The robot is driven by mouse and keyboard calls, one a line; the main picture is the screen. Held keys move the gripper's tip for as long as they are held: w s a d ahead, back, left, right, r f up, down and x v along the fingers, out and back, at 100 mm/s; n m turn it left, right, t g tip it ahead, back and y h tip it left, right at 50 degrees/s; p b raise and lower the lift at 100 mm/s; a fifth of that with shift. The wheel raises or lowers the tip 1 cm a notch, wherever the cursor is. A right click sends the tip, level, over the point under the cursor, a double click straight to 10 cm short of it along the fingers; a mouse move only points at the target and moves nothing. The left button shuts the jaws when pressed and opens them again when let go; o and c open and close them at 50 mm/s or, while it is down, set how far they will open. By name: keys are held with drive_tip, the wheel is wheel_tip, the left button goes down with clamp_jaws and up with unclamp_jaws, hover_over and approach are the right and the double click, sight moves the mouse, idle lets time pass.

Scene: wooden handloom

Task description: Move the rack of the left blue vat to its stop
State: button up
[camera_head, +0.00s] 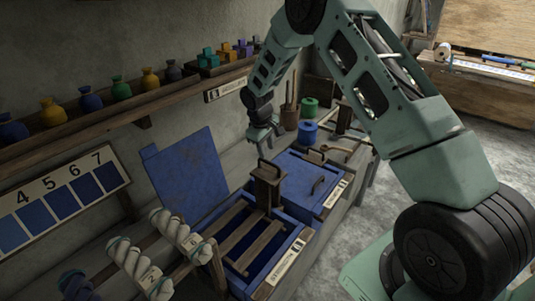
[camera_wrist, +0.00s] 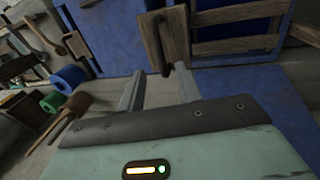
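The left blue vat (camera_head: 275,279) stands with its lid (camera_head: 186,171) raised against the wall. Its wooden rack (camera_head: 236,243) has several slats across the vat's opening and an upright wooden handle block (camera_head: 268,186) at the far end. In the wrist view the rack (camera_wrist: 236,46) shows at the top, with the handle block (camera_wrist: 164,35) beyond my fingertips. My gripper (camera_head: 263,137) is above and behind the handle block, near the wall. Its two fingers (camera_wrist: 159,76) are apart with nothing between them. How deep the rack sits is hard to tell.
A second blue vat (camera_head: 306,184) with a closed lid and handle adjoins at right. Green (camera_head: 309,108) and blue (camera_head: 307,132) spools stand behind it. Yarn skeins (camera_head: 180,232) hang in front at left. A shelf (camera_head: 125,112) with pigment bottles runs along the wall.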

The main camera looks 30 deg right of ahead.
sight(268, 162)
drive_tip(key=shift+w+d+f+p, duration=0.1)
drive_tip(key=shift+d+f+p, duration=0.1)
drive_tip(key=shift+f, duration=0.65)
drive_tip(key=shift+w+d+f+p, duration=0.15)
drive_tip(key=shift+f+p, duration=0.1)
drive_tip(key=shift+f, duration=0.65)
drive_tip(key=shift+s+d+f+p, duration=0.1)
drive_tip(key=shift+d+f+p, duration=0.1)
drive_tip(key=shift+f, duration=0.65)
clamp_jaws()
